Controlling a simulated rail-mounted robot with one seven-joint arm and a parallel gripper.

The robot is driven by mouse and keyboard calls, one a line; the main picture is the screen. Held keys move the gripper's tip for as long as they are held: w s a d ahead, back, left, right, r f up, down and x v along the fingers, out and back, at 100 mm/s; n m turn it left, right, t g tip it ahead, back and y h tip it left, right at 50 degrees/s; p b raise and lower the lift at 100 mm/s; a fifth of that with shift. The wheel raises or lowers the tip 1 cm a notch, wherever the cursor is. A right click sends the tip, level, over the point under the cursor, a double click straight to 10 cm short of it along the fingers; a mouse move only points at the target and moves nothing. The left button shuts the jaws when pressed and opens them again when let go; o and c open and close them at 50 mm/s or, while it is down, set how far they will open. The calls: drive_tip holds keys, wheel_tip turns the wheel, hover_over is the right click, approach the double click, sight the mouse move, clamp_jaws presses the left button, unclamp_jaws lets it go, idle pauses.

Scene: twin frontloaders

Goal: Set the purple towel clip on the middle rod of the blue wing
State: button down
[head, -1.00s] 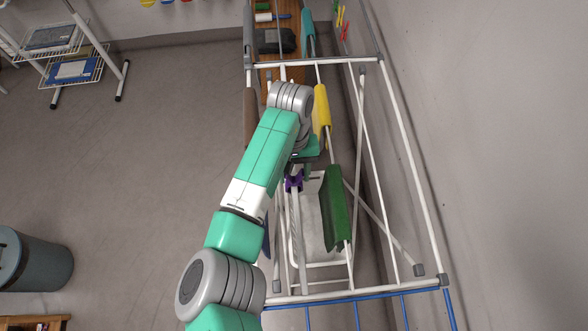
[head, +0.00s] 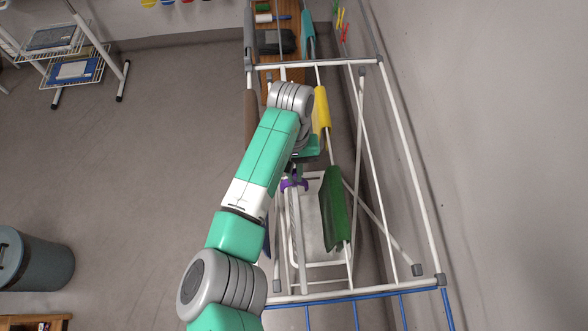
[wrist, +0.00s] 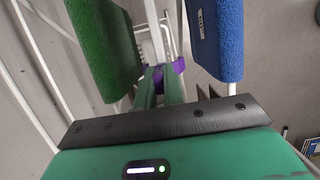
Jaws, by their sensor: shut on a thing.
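The purple towel clip (head: 294,183) is in my gripper, above the white rods of the drying rack in the head view. In the wrist view the clip (wrist: 179,66) shows at the tips of my gripper (wrist: 160,72), which is shut on it. A white rod passes behind the clip there; I cannot tell whether they touch. The blue wing (head: 352,298), with several blue rods, is at the bottom of the head view, nearer than the clip and apart from it. Part of it is cut off by the frame and my arm.
A green towel (head: 333,210) hangs just right of the clip, and a yellow one (head: 321,108) farther back. In the wrist view, a green towel (wrist: 103,45) and a blue towel (wrist: 215,38) flank my fingers. A wall stands right; open floor lies left.

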drive_tip(key=shift+r+p, duration=3.15)
drive_tip(key=shift+r, duration=0.7)
